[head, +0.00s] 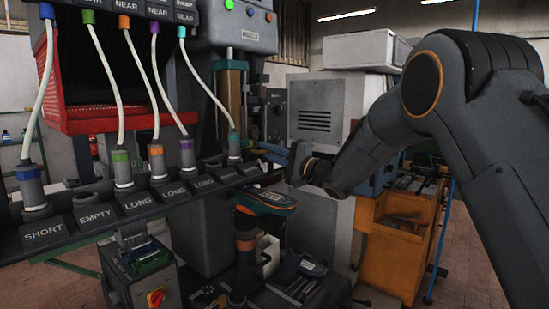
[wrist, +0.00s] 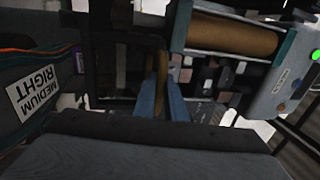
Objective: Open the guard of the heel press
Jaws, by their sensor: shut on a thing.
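The heel press (head: 235,35) stands behind the cable rack, with a green lamp on its head and a brass-coloured cylinder (head: 230,95) below. In the wrist view the cylinder (wrist: 235,35) lies at the upper right. My gripper (head: 272,152) is in front of the press, just right of the rack's end. In the wrist view its two blue fingers (wrist: 162,100) are shut on a narrow brownish bar (wrist: 160,72), which seems to be the guard's handle. The guard panel itself is too dark to make out clearly.
The rack (head: 110,220) with several cables and labelled slots crosses the left front, close to my gripper. An orange cabinet (head: 395,235) stands at the right. Bare floor shows at the far right.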

